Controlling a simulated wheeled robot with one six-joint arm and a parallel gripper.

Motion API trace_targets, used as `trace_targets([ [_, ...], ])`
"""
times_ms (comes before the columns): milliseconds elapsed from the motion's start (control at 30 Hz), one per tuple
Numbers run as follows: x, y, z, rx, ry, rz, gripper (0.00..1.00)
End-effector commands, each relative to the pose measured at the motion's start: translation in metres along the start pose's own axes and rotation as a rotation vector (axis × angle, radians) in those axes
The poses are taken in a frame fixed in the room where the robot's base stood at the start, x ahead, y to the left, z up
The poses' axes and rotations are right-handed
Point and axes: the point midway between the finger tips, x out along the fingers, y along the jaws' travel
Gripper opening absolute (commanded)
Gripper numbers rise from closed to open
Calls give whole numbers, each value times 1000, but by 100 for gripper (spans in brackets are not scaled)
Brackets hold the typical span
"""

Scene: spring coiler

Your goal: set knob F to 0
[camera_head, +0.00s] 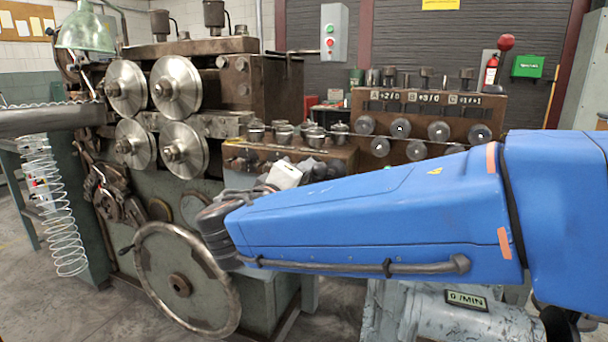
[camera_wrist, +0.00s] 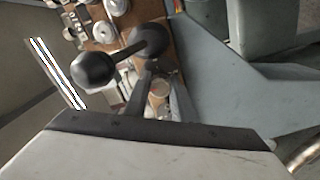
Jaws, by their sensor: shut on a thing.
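The fingers partly hide the held part. I cannot read a letter on it, so I cannot tell whether it is knob F. In the head view the pale gripper body (camera_head: 285,175) shows just behind my blue arm, by a brown block. The fingertips are hidden there. A brown panel (camera_head: 485,105) at the right carries small displays and several round metal knobs. Displays A, B and C show, but no F label is legible.
A large handwheel (camera_head: 178,284) stands at the lower left. A brown block (camera_head: 335,158) with several metal caps lies close to my gripper. A display box (camera_head: 466,300) sits below my arm.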

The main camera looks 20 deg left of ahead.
Motion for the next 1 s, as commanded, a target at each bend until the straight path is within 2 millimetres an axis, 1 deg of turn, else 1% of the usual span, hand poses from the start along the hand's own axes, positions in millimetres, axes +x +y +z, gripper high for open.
trace_targets([
  [200, 0, -1, 0, -146, 0, -1, 1],
  [400, 0, -2, 0, -230, 0, -2, 1],
  [633, 0, -2, 0, -273, 0, -2, 1],
  [1000, -1, -2, 0, -279, 1, -2, 1],
])
